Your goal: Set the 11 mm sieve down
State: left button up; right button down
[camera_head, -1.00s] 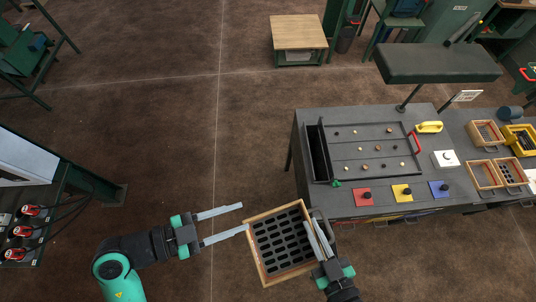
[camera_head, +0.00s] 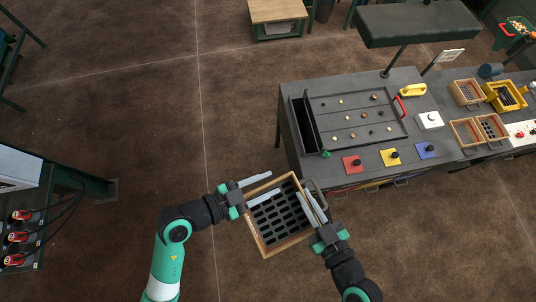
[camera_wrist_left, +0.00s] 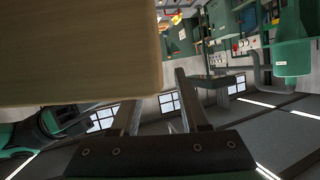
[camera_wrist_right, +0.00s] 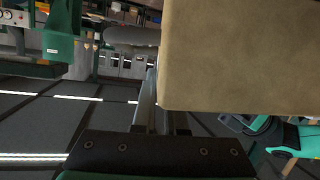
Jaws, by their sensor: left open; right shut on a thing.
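The sieve (camera_head: 280,218) is a wooden frame with a dark slotted mesh, held in the air in front of the grey workbench in the head view. I cannot read its size. My right gripper (camera_head: 312,207) is shut on its right side, by a grey handle. My left gripper (camera_head: 257,189) is open at the sieve's left side, its fingers at the upper left edge; I cannot tell whether they touch. The sieve's wooden side (camera_wrist_left: 75,50) fills much of the left wrist view, beside the open fingers. In the right wrist view its side (camera_wrist_right: 240,55) hides part of the fingers.
The workbench (camera_head: 300,80) carries a dark tray (camera_head: 345,98) with small stones, and red (camera_head: 352,164), yellow (camera_head: 389,157) and blue (camera_head: 424,151) panels. Other wooden sieves (camera_head: 466,131) and a yellow crate (camera_head: 505,97) stand at the right.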

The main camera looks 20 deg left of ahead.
pick_arm(q)
jog(key=shift+w+d+f, duration=0.15)
jog(key=shift+w+d, duration=0.1)
jog(key=shift+d, duration=0.05)
grip_shut()
dwell(1.1)
pick_arm(e)
jog(key=c, duration=0.9)
grip_release()
